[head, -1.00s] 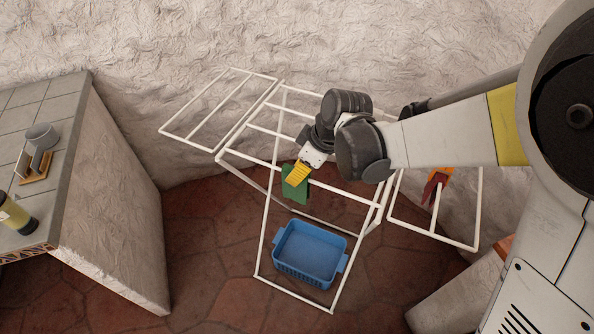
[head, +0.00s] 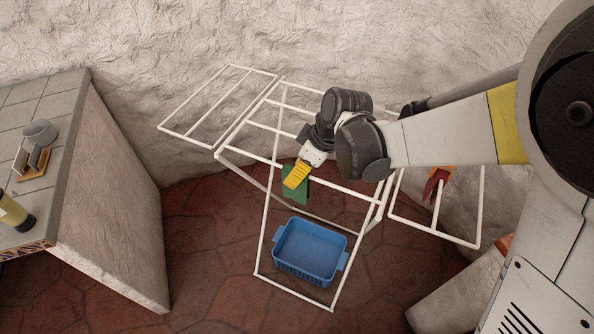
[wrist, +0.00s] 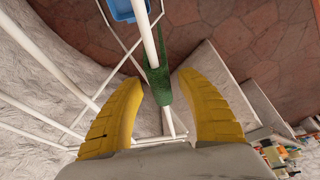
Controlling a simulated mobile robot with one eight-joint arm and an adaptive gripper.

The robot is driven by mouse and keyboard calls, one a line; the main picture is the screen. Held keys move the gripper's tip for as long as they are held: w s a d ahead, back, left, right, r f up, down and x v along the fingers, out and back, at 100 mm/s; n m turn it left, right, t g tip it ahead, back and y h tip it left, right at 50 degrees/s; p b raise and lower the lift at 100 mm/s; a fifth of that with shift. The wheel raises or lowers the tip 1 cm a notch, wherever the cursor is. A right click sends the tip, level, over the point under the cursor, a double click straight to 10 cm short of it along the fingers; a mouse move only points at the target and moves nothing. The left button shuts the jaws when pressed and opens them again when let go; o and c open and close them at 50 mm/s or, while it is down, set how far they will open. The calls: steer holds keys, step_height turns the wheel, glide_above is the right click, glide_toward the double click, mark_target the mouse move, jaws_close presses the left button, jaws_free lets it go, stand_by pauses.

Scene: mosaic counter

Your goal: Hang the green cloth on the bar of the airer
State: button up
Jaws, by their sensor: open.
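The green cloth (head: 294,194) hangs over a white bar of the airer (head: 250,154), above the floor. In the wrist view the cloth (wrist: 158,84) is folded around the bar (wrist: 148,38), with the bar running through its fold. My gripper (head: 296,178) has yellow fingers and is at the cloth. In the wrist view the gripper (wrist: 160,82) is open, one finger on each side of the cloth, with gaps visible. In the head view the fingers hide part of the cloth.
A blue basket (head: 310,250) stands on the floor under the airer. A tiled counter (head: 50,110) is at left, and the rough wall is behind the airer.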

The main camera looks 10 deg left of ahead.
steer(key=v, duration=1.2)
steer(key=s+d+r+m+t+h, duration=0.1)
steer(key=s+d+m+t, duration=0.1)
steer(key=d+m, duration=0.3)
steer(key=s+d+r+m+t+h, duration=0.1)
steer(key=s+d+m, duration=0.4)
steer(key=d, duration=0.6)
steer(key=s+d+m+t+h, duration=0.2)
steer(key=d+m, duration=0.3)
steer(key=d, duration=0.3)
steer(key=shift+s+d+r+t, duration=0.4)
steer(key=shift+s+t, duration=0.2)
steer(key=shift+s, duration=0.25)
